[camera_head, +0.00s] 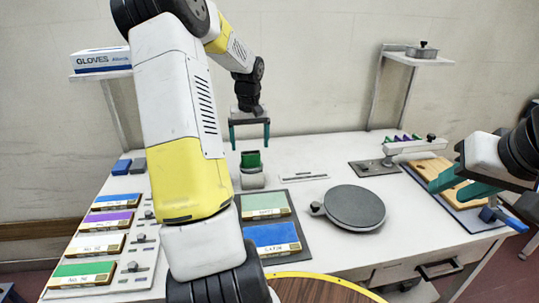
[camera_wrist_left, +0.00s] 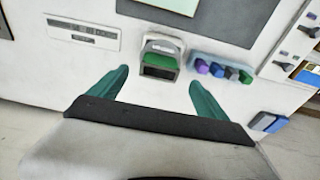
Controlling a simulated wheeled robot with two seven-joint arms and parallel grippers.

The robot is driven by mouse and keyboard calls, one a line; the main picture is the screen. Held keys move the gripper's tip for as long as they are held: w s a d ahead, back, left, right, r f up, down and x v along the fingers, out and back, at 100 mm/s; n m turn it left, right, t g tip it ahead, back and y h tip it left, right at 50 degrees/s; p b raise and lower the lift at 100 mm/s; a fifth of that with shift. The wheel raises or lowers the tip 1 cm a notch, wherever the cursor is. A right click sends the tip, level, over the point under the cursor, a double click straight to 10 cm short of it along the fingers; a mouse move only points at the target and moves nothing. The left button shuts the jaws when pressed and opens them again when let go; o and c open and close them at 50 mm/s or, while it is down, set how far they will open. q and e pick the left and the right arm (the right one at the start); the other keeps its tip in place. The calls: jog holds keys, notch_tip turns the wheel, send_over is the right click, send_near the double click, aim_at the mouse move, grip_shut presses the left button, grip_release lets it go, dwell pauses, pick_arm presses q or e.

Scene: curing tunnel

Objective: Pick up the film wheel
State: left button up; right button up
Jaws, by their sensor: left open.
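No part is clearly recognisable as the film wheel. A green piece in a small pale grey holder (camera_head: 252,181) stands below my left gripper (camera_head: 250,140) in the head view. In the left wrist view the green-topped holder (camera_wrist_left: 160,58) lies between and beyond the two teal fingers of my left gripper (camera_wrist_left: 158,85), apart from them. The left gripper is open, empty and above the bench. My right gripper (camera_head: 456,186) is at the right, over a yellow board (camera_head: 437,172), its fingers apart and nothing seen between them. My left arm hides part of the bench.
A dark round plate (camera_head: 355,207) with a knob sits right of centre. Green and blue panels (camera_head: 271,238) lie on a dark mat. Coloured cards (camera_head: 90,243) line the left. Several small coloured pieces (camera_wrist_left: 217,70) stand beside the holder.

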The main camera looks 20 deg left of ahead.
aim_at(251, 153)
pick_arm(q)
jog(key=f, duration=0.6)
jog(key=shift+w+a+f, duration=0.1)
jog(key=shift+w+f, duration=0.05)
jog(key=shift+w, duration=0.15)
jog(key=shift+c, duration=0.5)
jog(key=c, duration=1.5)
jog(key=shift+r, duration=9.05)
jog(key=shift+c, duration=0.2)
